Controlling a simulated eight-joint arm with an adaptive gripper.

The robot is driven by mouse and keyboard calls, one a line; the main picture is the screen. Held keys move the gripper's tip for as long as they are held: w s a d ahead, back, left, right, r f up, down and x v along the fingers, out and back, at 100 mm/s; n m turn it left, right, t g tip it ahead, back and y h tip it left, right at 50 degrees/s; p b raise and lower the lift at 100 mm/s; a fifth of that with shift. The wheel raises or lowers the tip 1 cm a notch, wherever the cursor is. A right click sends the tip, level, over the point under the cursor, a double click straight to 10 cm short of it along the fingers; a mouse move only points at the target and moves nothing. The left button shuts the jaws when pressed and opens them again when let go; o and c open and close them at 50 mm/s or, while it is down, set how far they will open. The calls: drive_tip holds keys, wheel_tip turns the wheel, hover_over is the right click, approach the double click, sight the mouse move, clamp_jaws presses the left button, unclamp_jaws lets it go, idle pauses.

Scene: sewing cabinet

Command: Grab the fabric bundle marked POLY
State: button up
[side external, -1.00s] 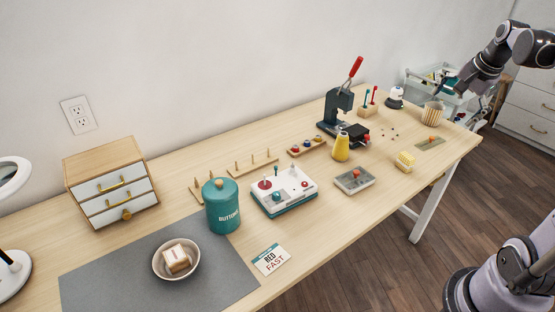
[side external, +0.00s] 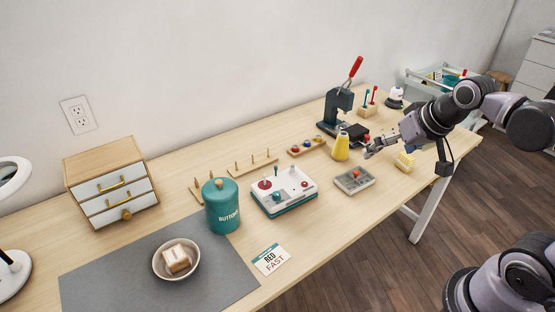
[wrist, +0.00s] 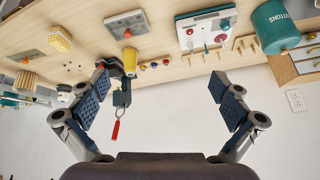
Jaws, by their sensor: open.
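No lettering reading POLY can be made out in either view. A cream folded bundle (side external: 177,259) with a pale band sits in a white bowl (side external: 158,273) on the grey mat in the side view; any marking on it is too small to read. My gripper (side external: 371,149) is above the right half of the table, near the yellow cone and far to the right of the bowl. In the wrist view my gripper (wrist: 160,86) is open, with its fingers wide apart and nothing between them. The bowl does not show in the wrist view.
A teal BUTTONS canister (side external: 222,208) stands beside the bowl. A white button box (side external: 284,192), a grey tray (side external: 354,180), a yellow cone (side external: 341,148) and a press with a red handle (side external: 338,108) stand along the table. A small drawer cabinet (side external: 110,183) is at the left.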

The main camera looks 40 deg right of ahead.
drive_tip(key=s+a+f+n+y, duration=0.1)
drive_tip(key=s+a+f+n, duration=0.1)
drive_tip(key=a+n, duration=0.2)
drive_tip(key=shift+a+f+t, duration=0.25)
drive_tip(key=shift+a+t, duration=0.05)
drive_tip(key=shift+a, duration=0.35)
drive_tip(key=c, duration=0.4)
drive_tip(key=shift+w, duration=0.1)
drive_tip(key=shift+c, duration=0.2)
drive_tip(key=shift+d, duration=0.1)
